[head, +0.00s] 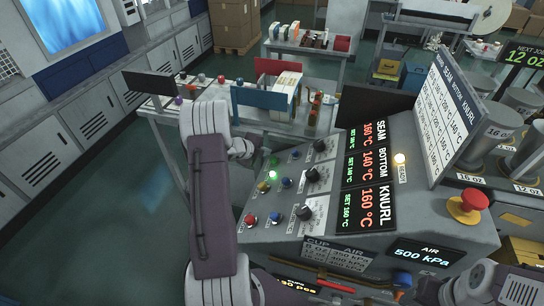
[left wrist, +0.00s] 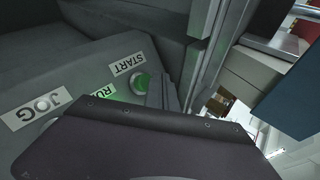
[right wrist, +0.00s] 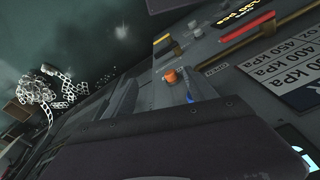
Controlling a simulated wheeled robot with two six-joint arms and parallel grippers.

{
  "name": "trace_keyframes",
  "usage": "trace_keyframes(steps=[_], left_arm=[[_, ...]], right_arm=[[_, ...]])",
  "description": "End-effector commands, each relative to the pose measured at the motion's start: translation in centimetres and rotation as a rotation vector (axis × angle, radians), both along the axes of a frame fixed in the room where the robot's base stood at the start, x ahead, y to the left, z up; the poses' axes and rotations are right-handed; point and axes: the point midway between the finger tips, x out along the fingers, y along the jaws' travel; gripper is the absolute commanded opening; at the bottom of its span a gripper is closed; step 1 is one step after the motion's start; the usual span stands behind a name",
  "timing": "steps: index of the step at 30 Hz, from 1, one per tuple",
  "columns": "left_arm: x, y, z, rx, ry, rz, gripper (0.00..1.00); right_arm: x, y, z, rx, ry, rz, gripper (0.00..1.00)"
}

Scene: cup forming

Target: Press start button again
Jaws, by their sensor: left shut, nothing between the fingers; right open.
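The green start button (left wrist: 140,84) shows in the left wrist view beside its START label (left wrist: 128,64). My left gripper (left wrist: 160,90) is shut and empty, its tips right beside the button; I cannot tell whether they touch it. In the head view my left gripper (head: 243,149) is at the far left edge of the control panel (head: 325,215), and my arm and gripper hide part of that corner. A green light (head: 272,175) glows close by. My right gripper (right wrist: 125,98) is open at the machine's front, near an orange knob (right wrist: 170,76).
The panel also carries a yellow button (head: 263,187), a red button (head: 250,219), blue buttons and several black dials. A red emergency stop (head: 467,204) stands at the right. A READY lamp (head: 399,158) glows. A table with folders (head: 263,105) stands behind the panel.

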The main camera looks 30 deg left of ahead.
Motion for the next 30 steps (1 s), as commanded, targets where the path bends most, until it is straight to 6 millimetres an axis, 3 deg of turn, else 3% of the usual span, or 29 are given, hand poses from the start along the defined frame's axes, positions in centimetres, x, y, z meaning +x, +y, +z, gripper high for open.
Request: trace_keyframes(steps=[8, 24, 30], left_arm=[[0.0, 0.2, 0.4, 0.000, 0.000, 0.000, 0.00], [-0.8, 2.6, 4.2, 0.000, 0.001, 0.001, 0.00], [-0.9, 2.8, 4.0, 0.000, 0.000, 0.000, 0.00]], right_arm=[[0.0, 0.0, 0.5, 0.000, 0.000, 0.000, 0.65], [0.0, 0.0, 5.9, 0.000, 0.000, 0.000, 0.65], [0.0, 0.0, 5.8, 0.000, 0.000, 0.000, 0.65]])
